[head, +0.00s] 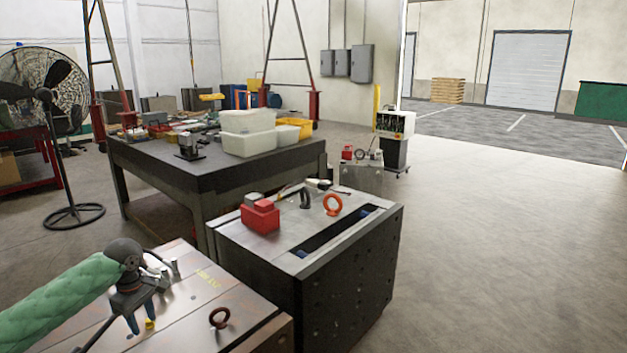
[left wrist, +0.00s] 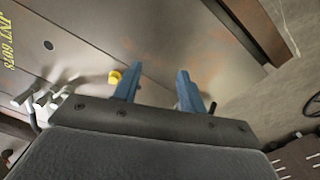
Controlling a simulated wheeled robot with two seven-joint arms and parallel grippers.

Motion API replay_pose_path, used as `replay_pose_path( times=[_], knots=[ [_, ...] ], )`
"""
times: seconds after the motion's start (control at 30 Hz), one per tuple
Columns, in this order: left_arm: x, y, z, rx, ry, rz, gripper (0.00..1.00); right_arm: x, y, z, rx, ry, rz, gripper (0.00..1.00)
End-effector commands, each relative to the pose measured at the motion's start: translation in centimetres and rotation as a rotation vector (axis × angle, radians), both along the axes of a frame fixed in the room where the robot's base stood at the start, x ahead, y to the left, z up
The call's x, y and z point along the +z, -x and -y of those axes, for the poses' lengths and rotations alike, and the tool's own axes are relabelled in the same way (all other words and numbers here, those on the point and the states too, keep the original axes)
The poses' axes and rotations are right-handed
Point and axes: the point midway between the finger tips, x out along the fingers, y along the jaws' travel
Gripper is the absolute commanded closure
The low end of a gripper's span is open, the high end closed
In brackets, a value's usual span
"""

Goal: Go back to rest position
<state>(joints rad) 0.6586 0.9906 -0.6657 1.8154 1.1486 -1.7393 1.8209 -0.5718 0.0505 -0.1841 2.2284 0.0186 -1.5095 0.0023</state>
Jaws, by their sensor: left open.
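My left gripper (head: 141,322) comes in from the left in the head view, on a green-sleeved arm. It hangs over the near mould base (head: 190,310), a flat metal block with a dark eyebolt (head: 219,317) on top. In the left wrist view its two blue fingers (left wrist: 157,88) stand apart with nothing between them. A small yellow fitting (left wrist: 115,77) is beside the left finger there and close to the fingertips in the head view (head: 150,324). I cannot tell if they touch. My right gripper is in neither view.
A second mould base (head: 345,270) stands ahead, bearing a red box (head: 260,215) and an orange eyebolt (head: 332,204). Behind it is a dark workbench (head: 185,176) with white bins (head: 248,143). A fan (head: 45,95) stands at the left. The floor at the right (head: 500,240) is clear.

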Motion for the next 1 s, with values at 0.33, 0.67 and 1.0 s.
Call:
replay_pose_path(
  times=[0.33, 0.67, 1.0],
  knots=[
    [0.3, -1.4, -0.8, -0.393, -0.072, 0.07, 0.59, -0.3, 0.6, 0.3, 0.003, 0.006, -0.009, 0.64],
    [4.7, -4.6, -1.0, -0.99, -0.361, 0.218, 0.59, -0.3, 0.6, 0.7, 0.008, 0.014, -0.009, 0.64],
    [7.2, -6.6, 6.4, -1.486, -0.679, 0.343, 0.59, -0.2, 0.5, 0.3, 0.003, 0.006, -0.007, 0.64]
  ],
)
